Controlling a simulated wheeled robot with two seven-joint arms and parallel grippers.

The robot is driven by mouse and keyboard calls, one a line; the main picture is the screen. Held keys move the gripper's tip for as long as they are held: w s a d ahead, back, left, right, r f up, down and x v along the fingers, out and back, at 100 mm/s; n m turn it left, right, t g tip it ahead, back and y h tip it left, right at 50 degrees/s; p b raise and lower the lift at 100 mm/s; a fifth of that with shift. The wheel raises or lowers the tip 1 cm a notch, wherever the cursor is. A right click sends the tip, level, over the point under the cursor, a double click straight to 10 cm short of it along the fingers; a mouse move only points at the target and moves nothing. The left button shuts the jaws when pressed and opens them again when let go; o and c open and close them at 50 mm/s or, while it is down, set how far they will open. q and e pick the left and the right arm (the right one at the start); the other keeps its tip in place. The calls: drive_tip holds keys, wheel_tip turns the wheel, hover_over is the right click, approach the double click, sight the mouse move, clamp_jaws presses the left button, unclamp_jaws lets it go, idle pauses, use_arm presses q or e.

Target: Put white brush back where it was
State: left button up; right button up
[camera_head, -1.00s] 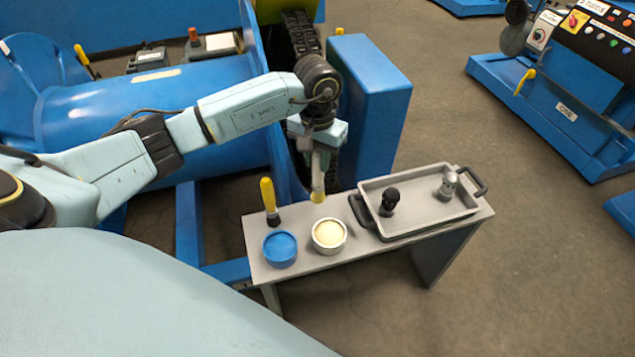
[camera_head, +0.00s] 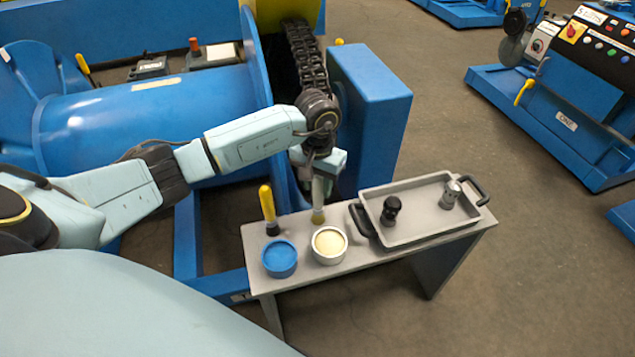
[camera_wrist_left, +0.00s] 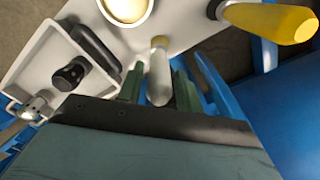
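The white brush (camera_head: 318,192) is upright, pale bristles down, over the back edge of the small grey bench (camera_head: 352,262). My left gripper (camera_head: 319,178) is around its handle from above. In the left wrist view the brush (camera_wrist_left: 160,78) sits between the two green fingers (camera_wrist_left: 160,88), which lie close along both sides. I cannot tell whether the bristles touch the bench. The yellow-handled brush (camera_head: 267,204) stands upright to the left of it, and the cream-filled white cup (camera_head: 329,243) is just in front. My right gripper is not in view.
A blue round container (camera_head: 280,258) stands at the bench's left end. A grey tray (camera_head: 425,236) with a black piece (camera_head: 391,210) and a metal piece (camera_head: 450,194) takes the right part. A tall blue housing (camera_head: 370,110) and a chain (camera_head: 305,55) stand behind.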

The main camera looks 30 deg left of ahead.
use_arm(q)
drive_tip(key=shift+o, duration=0.9)
wheel_tip(320, 180, up, 11)
drive_tip(key=p, duration=0.2)
drive_tip(key=shift+f+p, duration=0.1)
drive_tip(key=shift+p, duration=0.3)
drive_tip(key=shift+r, duration=0.7)
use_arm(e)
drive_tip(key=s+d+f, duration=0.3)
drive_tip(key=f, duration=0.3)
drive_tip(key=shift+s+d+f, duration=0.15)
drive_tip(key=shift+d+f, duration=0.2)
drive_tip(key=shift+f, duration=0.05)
